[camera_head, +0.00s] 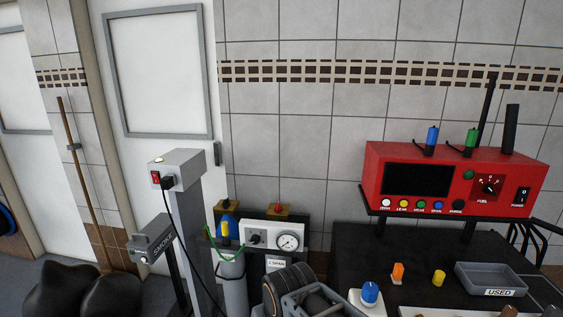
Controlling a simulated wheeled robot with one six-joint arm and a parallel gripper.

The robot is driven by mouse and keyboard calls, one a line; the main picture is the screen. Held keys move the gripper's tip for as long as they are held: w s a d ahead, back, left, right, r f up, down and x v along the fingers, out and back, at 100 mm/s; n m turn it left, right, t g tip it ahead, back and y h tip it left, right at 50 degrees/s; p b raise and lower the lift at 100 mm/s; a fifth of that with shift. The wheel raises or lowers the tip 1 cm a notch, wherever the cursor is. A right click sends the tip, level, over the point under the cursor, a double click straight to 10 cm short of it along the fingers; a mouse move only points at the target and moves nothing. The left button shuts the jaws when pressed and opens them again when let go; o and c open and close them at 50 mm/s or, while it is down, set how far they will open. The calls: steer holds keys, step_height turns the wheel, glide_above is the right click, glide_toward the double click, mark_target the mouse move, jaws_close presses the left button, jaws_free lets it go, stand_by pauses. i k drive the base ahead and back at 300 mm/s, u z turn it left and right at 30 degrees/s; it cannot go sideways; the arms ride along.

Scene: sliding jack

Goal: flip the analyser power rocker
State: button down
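The red analyser (455,180) stands on a bracket at the right in the head view, with a dark, blank display on its front. Its black power rocker (522,196) is at the right end of the front panel, above a label reading POWER. The rocker is small in the picture; I cannot tell which side is pressed in. Nothing is in front of it.
A dark bench (390,250) below the analyser carries a grey tray (490,278) marked USED and small coloured fittings. A grey post (190,230) with a red switch (155,178) and a gas bottle (232,280) stand left.

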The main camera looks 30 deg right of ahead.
mark_target(522, 198)
steer(key=z, duration=2)
